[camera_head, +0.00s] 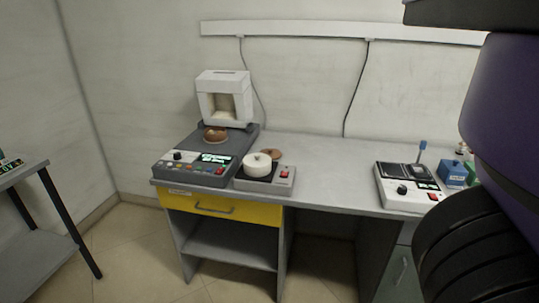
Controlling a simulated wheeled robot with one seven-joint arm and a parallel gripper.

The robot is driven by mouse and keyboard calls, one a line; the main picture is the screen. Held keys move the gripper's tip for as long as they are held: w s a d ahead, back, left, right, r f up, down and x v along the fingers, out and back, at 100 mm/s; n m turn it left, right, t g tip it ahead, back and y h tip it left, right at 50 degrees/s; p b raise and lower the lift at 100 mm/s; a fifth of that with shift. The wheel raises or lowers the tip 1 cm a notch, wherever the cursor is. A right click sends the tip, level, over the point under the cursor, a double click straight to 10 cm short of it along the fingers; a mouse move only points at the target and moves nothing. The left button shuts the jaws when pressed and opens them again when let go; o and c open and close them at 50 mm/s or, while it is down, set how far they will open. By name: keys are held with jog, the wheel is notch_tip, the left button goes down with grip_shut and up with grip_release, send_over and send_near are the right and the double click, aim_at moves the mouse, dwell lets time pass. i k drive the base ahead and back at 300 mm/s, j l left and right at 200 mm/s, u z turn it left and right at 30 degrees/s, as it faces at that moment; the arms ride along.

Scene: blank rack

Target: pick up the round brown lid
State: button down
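A flat round brown lid (271,154) lies on the grey bench, just behind a round white pot (256,165); the pot's edge hides part of it. A second brown round thing, a domed or bowl-like piece (215,135), sits on the dark grey machine (190,165) under its white upright housing (224,92). My gripper is not in view. Large dark and purple parts of my arm fill the right edge, far nearer than the bench and apart from the lid.
The pot stands on a small grey device (283,182) with a red switch. Another device with a knob (402,190) and a blue box (453,173) stand at the right. The bench middle (330,165) is clear. A yellow drawer (215,205) is below; another table (35,215) is left.

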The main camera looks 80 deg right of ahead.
aim_at(274, 154)
jog(key=i+z, duration=0.1)
jog(key=z, duration=0.3)
jog(key=i+z, duration=0.15)
jog(key=z, duration=0.25)
jog(key=i+j+z, duration=0.15)
jog(key=i, duration=0.25)
jog(key=i+z, duration=0.15)
jog(key=i, duration=0.3)
jog(key=i+j+z, duration=0.2)
jog(key=i, duration=0.2)
